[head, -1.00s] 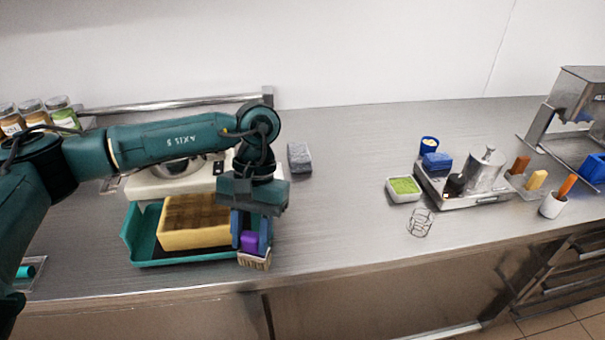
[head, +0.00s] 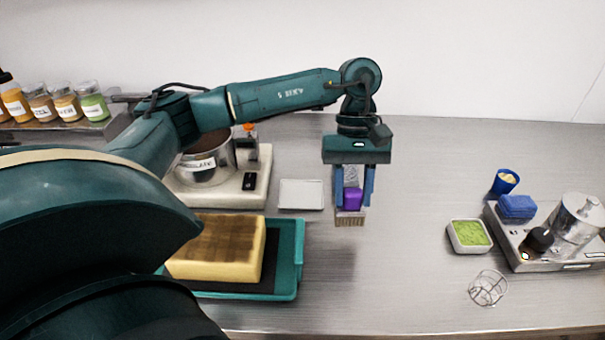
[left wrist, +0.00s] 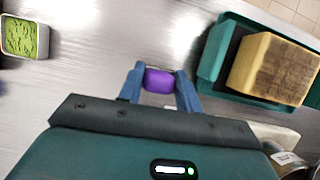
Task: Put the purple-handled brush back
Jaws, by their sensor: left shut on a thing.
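My left gripper (head: 353,200) is shut on the purple-handled brush (head: 352,199). The brush hangs with its pale bristles down, over the steel counter right of the teal tray; its height above the counter is hard to judge. The purple handle also shows between the fingers in the left wrist view (left wrist: 159,81), where the bristles are hidden. A flat white tray (head: 300,195) lies empty on the counter, left of the gripper. My right gripper is not in view.
The teal tray (head: 299,260) holds a yellow block with a browned top (head: 216,247). Behind it a white scale (head: 256,190) carries a steel pot (head: 207,165). A grey block (head: 351,173) shows behind the fingers. A green-filled dish (head: 469,236) and wire whisk (head: 489,288) are right.

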